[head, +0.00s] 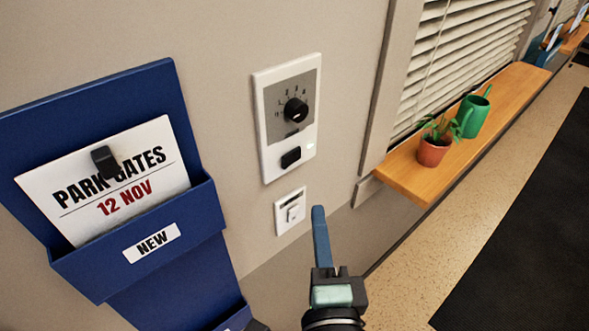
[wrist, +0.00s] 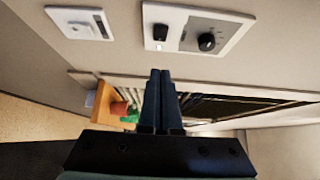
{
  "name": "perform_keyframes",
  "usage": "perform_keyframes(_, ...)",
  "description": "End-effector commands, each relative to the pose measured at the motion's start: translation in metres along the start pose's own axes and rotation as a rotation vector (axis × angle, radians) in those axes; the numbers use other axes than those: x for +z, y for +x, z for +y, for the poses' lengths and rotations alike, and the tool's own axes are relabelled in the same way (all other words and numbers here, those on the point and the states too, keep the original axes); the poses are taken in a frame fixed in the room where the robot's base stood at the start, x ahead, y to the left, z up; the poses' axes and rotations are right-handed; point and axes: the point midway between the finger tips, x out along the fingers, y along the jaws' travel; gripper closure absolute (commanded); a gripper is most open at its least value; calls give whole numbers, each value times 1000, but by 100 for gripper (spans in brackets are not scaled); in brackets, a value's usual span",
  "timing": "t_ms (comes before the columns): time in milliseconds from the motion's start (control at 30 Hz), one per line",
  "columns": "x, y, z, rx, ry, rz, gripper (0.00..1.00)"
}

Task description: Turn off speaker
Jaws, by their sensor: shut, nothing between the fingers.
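A white wall panel (head: 274,168) with a grey upper part carries a black rotary knob (head: 296,110) with numbers around it. Below the knob are a black rocker button (head: 291,157) and a small bright white light (head: 311,147). I take this panel as the speaker's control. The wrist view shows its knob (wrist: 207,41), button (wrist: 160,33) and lit light (wrist: 158,47). My gripper (head: 318,212) is shut and empty, below and right of the panel in the head view, apart from it. In the wrist view its fingertips (wrist: 160,74) show just under the panel.
A smaller white switch plate (head: 290,211) sits below the panel. A blue document holder (head: 100,265) with a card hangs at the left.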

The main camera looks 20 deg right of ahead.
Motion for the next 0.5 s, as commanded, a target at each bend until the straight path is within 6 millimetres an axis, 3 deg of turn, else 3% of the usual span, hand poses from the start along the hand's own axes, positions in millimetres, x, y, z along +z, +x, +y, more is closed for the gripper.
perform_keyframes(367,0,72,-4,-2,0,-1,100)
perform_keyframes(500,14,86,-3,0,-1,-3,100)
